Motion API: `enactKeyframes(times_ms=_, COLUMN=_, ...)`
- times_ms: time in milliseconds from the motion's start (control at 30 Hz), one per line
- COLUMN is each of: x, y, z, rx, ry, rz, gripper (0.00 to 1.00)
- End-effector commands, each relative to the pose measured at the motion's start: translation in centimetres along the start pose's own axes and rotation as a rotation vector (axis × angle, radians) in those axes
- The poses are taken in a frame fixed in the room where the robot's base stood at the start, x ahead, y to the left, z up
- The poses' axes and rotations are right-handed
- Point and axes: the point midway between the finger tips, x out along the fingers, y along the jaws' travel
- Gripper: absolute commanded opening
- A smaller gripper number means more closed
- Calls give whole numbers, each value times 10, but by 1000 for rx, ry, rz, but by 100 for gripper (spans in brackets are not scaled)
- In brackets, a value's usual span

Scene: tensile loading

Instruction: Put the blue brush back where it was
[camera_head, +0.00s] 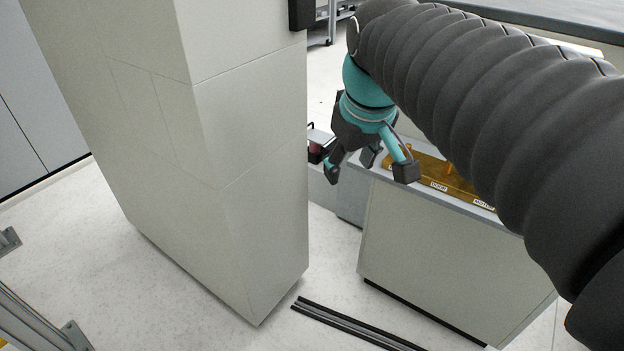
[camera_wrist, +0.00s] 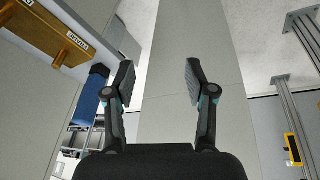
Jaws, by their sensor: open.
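My gripper (camera_head: 368,168) hangs beside the light grey counter in the head view, its fingers spread. In the wrist view my gripper (camera_wrist: 158,84) is open with nothing between its fingers. A blue thing with a black end (camera_wrist: 88,101) shows left of the fingers in the wrist view, apart from them. I cannot tell whether it is the blue brush. No brush can be made out in the head view. A yellow-brown labelled rack (camera_head: 428,167) lies on the counter, partly hidden by my arm. It also shows at the upper left of the wrist view (camera_wrist: 40,26).
A tall pale cabinet (camera_head: 250,180) stands left of my gripper. The counter (camera_head: 430,255) stands to the right. Dark rails (camera_head: 345,322) lie on the floor between them. Metal frame parts (camera_head: 35,318) stand at lower left.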

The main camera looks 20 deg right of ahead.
Motion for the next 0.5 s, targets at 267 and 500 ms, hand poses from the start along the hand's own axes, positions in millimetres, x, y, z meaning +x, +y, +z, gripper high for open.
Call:
enactKeyframes(times_ms=267, x=54, y=-48, z=73, rx=171, ry=129, rz=-7, gripper=55)
enactKeyframes(times_ms=500, x=70, y=-58, z=91, rx=222, ry=161, rz=-16, gripper=55)
